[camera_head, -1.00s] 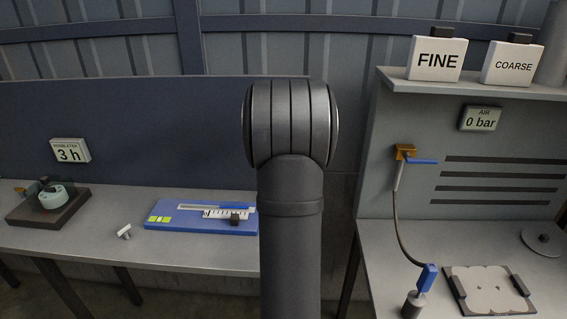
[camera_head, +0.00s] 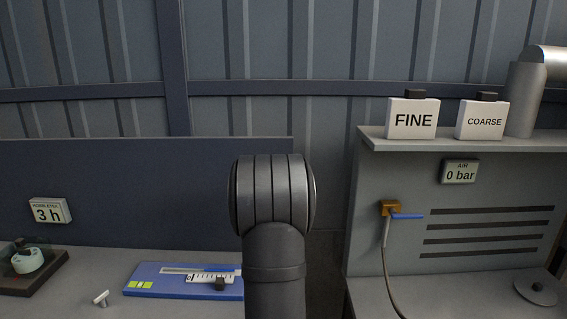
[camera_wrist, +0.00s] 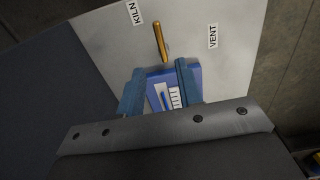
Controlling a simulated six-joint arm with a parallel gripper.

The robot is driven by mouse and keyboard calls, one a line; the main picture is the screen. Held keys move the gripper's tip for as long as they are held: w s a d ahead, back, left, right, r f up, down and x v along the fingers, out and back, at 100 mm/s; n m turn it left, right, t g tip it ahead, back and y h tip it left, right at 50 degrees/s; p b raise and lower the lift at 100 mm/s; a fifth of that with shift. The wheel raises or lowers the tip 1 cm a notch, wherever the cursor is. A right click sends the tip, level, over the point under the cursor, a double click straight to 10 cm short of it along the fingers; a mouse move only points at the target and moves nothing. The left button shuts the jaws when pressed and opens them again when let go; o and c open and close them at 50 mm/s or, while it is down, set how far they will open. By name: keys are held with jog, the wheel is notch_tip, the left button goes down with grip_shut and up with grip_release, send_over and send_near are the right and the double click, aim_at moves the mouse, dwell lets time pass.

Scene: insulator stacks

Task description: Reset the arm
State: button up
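My gripper (camera_wrist: 160,86) shows in the wrist view with its two blue fingers apart. Between and beyond them lies a blue board with a white scale, looking like the blue gauge board (camera_head: 150,291) on the left bench in the head view. It seems to lie beyond the fingers rather than in their grip, and its lower part is hidden by the gripper body. In the head view only a dark rounded part of my arm (camera_head: 272,195) rises in the middle; the gripper is out of that view.
In the wrist view an orange handle (camera_wrist: 160,42) stands between KILN (camera_wrist: 133,13) and VENT (camera_wrist: 213,36) labels. FINE (camera_head: 412,119) and COARSE (camera_head: 481,121) boxes sit on the right shelf. A 0 bar display (camera_head: 460,171) and a valve (camera_head: 391,208) are below.

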notch_tip(320, 180, down, 9)
jog(key=shift+f, duration=0.2)
dwell(0.4)
notch_tip(320, 180, up, 18)
jog(key=f, duration=0.1)
notch_tip(320, 180, down, 17)
jog(key=shift+f, duration=0.1)
jog(key=shift+s+m, duration=0.15)
jog(key=shift+m, duration=0.35)
jog(key=shift+s+a+m, duration=0.1)
jog(key=shift+s+m, duration=0.1)
jog(key=shift+m, duration=0.6)
jog(key=shift+s+m, duration=0.15)
jog(key=shift+m, duration=0.65)
jog(key=shift+n, duration=0.3)
